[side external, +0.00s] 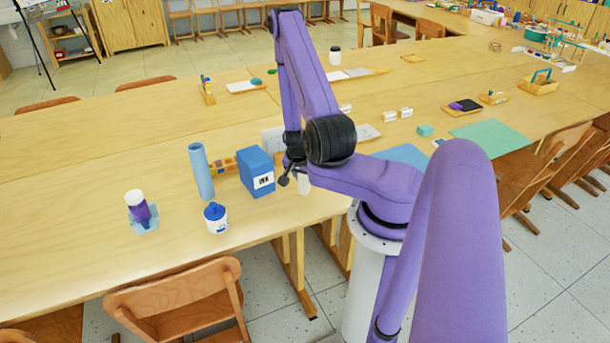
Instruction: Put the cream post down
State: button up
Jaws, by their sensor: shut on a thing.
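My purple arm reaches over the near part of the wooden table (130,235), and its dark gripper (292,176) points down just right of the blue INK box (258,174). The gripper is shut on the cream post (304,185). Only a short pale piece of the post shows, beside and below the fingers; the wrist and arm hide the rest. I cannot tell whether its lower end touches the table.
Left of the box stand a tall blue cylinder (201,171), a white jar with a blue lid (216,218) and a purple bottle with a white cap (138,208) in a light-blue holder. A wooden rack (222,166) sits behind. The table's front left is clear.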

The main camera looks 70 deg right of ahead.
jog(key=shift+f, duration=0.4)
jog(key=o, duration=1.2)
jog(key=shift+r, duration=0.1)
